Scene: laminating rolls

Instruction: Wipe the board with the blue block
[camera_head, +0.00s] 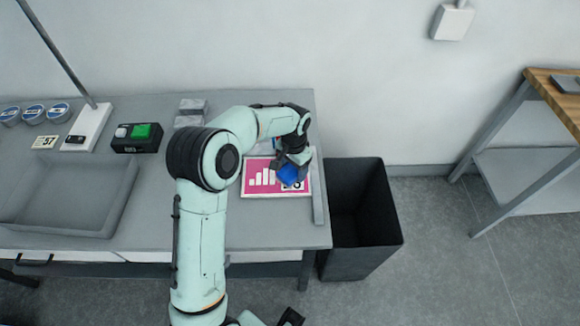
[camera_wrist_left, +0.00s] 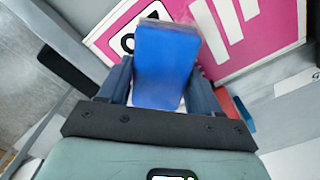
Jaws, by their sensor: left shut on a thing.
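The board (camera_head: 262,190) is a pink panel with white bars and a white edge, lying on the right part of the grey table. It also shows in the left wrist view (camera_wrist_left: 262,38). My left gripper (camera_head: 289,161) is shut on the blue block (camera_head: 291,174) and holds it over the board's right part. In the left wrist view the blue block (camera_wrist_left: 165,62) sits between the two fingers. I cannot tell whether the block touches the board. My arm and the block hide part of the board. A dark part at the bottom edge of the head view may be my right gripper, but this is unclear.
A black bin (camera_head: 361,225) stands on the floor against the table's right end. A grey tray (camera_head: 121,207), a black box with a green button (camera_head: 141,131), a lamp base (camera_head: 89,127) and several round tins (camera_head: 34,114) are at the left. Grey blocks (camera_head: 190,112) lie at the back.

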